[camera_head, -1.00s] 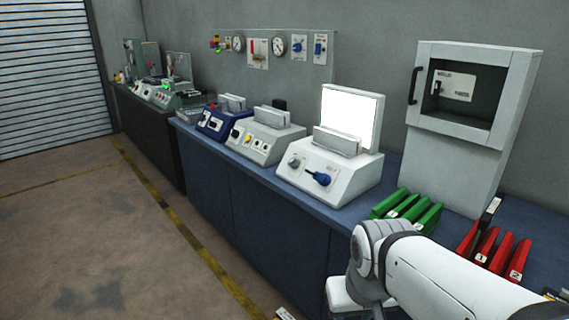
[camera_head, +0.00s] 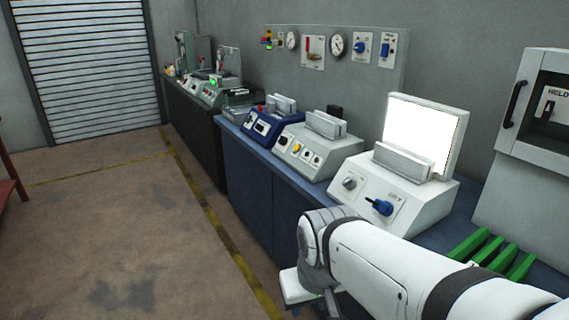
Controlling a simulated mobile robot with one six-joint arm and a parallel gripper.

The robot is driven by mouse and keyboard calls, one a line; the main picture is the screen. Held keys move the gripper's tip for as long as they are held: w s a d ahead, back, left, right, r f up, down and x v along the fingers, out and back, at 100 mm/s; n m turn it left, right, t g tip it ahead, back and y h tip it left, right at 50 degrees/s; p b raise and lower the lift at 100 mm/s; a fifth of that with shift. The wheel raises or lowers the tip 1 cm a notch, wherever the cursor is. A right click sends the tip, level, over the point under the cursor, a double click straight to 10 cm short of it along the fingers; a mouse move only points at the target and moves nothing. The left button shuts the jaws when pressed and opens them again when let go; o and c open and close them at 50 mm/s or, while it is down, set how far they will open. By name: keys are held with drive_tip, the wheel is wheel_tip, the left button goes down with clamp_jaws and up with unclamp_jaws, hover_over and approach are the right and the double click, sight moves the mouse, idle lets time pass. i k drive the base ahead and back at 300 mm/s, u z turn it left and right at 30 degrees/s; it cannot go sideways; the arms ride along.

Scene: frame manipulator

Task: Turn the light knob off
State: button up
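A white station (camera_head: 415,208) on the blue bench has a brightly lit white panel (camera_head: 418,138) standing at its back. The labels are too small to read, so I cannot tell which one is the light knob. My gripper (camera_head: 318,303) is low at the bottom edge, in front of the bench and below the station, apart from both knobs. It is mostly hidden by my wrist and cut by the frame, so its fingers do not show clearly.
A grey button box (camera_head: 302,158) and a blue box (camera_head: 264,130) stand left of the station. Green holders (camera_head: 487,252) and a white cabinet (camera_head: 518,165) are to the right. A gauge panel (camera_head: 340,72) hangs on the wall.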

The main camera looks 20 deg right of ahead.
sight(350, 183)
drive_tip(key=z, duration=0.25)
drive_tip(key=i, duration=1)
drive_tip(key=z, duration=0.7)
